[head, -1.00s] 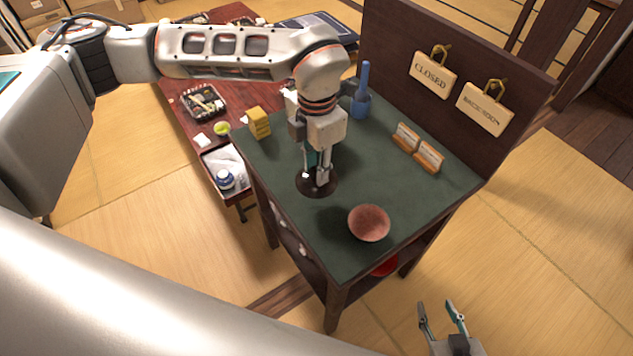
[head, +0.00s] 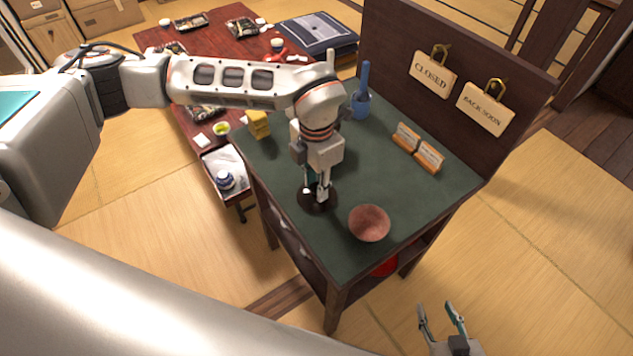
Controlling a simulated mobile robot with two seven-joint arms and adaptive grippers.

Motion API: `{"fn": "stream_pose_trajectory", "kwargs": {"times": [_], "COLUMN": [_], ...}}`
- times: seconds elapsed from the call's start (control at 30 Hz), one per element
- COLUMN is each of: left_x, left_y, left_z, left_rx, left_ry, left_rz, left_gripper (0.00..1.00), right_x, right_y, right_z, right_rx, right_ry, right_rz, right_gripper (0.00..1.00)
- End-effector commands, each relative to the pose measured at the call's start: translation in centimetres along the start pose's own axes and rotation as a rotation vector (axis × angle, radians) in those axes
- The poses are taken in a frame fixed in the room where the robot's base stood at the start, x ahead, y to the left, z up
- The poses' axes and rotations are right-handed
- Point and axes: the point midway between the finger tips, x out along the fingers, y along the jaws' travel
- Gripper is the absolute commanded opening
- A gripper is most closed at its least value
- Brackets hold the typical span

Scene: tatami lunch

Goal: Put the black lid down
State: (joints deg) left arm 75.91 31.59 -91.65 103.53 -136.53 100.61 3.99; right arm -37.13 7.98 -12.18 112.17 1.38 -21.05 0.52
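The black lid (head: 304,203) is a dark round disc near the left front edge of the green-topped stand (head: 370,180), to the left of the reddish-brown bowl (head: 369,223). My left gripper (head: 317,195) points down on the middle of the lid, its fingers close together around the lid's top. The fingers hide the grip itself. I cannot tell whether the lid touches the green top or hangs just above it. My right gripper (head: 441,308) is at the bottom right, open and empty, away from the stand.
A blue cup (head: 360,106) stands at the back, yellow blocks (head: 257,124) at the left corner, and small wooden signs (head: 429,157) at the right. A dark panel (head: 400,50) with hanging signs rises behind. The middle of the green top is clear.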

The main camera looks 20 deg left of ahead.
Motion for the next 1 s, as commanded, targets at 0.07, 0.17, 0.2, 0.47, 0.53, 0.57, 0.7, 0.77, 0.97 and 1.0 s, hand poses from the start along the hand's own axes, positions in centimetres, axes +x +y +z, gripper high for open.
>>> {"fn": "stream_pose_trajectory", "kwargs": {"times": [0.07, 0.17, 0.2, 0.47, 0.53, 0.57, 0.7, 0.77, 0.97, 1.0], "left_x": [0.0, 0.0, 0.0, -0.6, -1.4, -1.8, -4.5, -5.8, -9.7, -10.3], "left_y": [0.0, 0.0, 0.0, 0.0, 0.0, 0.0, 0.1, 0.1, 0.1, 0.1], "left_z": [0.0, 0.0, 0.0, 0.0, 0.0, 0.0, 0.1, 0.1, 0.1, 0.0], "left_rx": [0.0, 0.0, 0.0, 0.001, 0.001, 0.001, 0.001, 0.001, 0.0, 0.0], "left_ry": [0.0, 0.001, 0.001, -0.001, -0.001, -0.001, -0.003, -0.004, -0.002, -0.002], "left_rz": [0.0, 0.0, 0.0, 0.001, 0.001, 0.001, 0.002, 0.003, 0.002, 0.002], "left_gripper": [0.39, 0.39, 0.39, 0.39, 0.39, 0.39, 0.39, 0.39, 0.39, 0.39], "right_x": [0.0, 0.0, 0.0, -0.1, -0.1, -0.1, -0.2, -0.2, -0.2, -0.2], "right_y": [0.0, 0.0, 0.0, 0.1, 0.1, 0.1, 0.1, 0.1, 0.1, 0.1], "right_z": [0.0, -0.1, -0.1, -0.6, -0.6, -0.6, -0.7, -0.7, -0.6, -0.5], "right_rx": [0.0, 0.0, 0.0, 0.0, 0.0, 0.0, 0.0, 0.0, 0.0, 0.0], "right_ry": [0.0, 0.001, 0.002, 0.008, 0.008, 0.009, 0.009, 0.009, 0.007, 0.006], "right_rz": [0.0, 0.0, 0.0, 0.001, 0.002, 0.002, 0.002, 0.002, 0.001, 0.001], "right_gripper": [0.4, 0.4, 0.4, 0.4, 0.4, 0.4, 0.4, 0.4, 0.4, 0.4]}}
